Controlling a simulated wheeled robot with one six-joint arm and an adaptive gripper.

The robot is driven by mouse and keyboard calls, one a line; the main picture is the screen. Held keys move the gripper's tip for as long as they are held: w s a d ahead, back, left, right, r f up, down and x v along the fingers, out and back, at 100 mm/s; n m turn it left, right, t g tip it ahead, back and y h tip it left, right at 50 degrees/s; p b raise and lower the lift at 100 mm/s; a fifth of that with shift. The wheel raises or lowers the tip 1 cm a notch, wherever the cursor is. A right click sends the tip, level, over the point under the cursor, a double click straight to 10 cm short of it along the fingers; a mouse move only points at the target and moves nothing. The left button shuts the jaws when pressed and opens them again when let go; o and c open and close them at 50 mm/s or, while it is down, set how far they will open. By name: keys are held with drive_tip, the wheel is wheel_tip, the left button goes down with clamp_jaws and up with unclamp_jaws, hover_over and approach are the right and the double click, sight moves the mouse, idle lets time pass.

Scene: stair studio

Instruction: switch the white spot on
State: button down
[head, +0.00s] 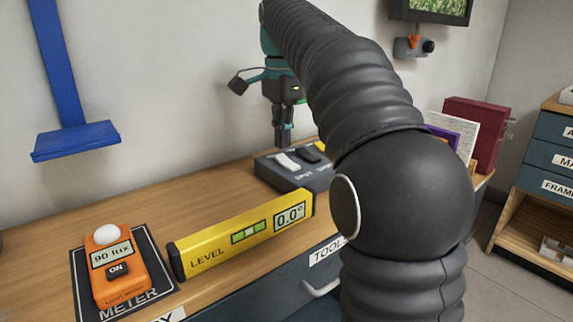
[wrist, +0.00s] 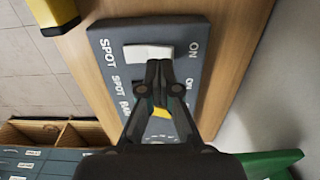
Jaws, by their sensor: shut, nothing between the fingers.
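The dark grey switch box (head: 268,176) lies on the wooden bench against the wall. Its white rocker (head: 287,162) is at the near left end, with a black rocker (head: 310,153) beside it. In the wrist view the box (wrist: 107,48) shows the white rocker (wrist: 146,53) between the words SPOT and ON. I cannot tell which side of it is down. My gripper (head: 284,143) is shut and empty, pointing down over the box. In the wrist view its fingertips (wrist: 159,66) are at the white rocker's edge; contact is unclear.
A yellow level (head: 215,240) reading 0.0° lies in front of the box. An orange light meter (head: 117,272) reading 90 lux lies on a dark mat at the left. A blue wall bracket (head: 76,140) hangs at the left. Books (head: 475,135) stand at the right.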

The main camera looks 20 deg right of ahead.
sight(283, 158)
drive_tip(key=shift+f+b, duration=0.8)
drive_tip(key=shift+f, duration=0.55)
idle(0.7)
drive_tip(key=shift+r, duration=0.15)
wheel_tip(283, 158, up, 5)
drive_tip(key=p, duration=0.5)
drive_tip(key=shift+r, duration=0.85)
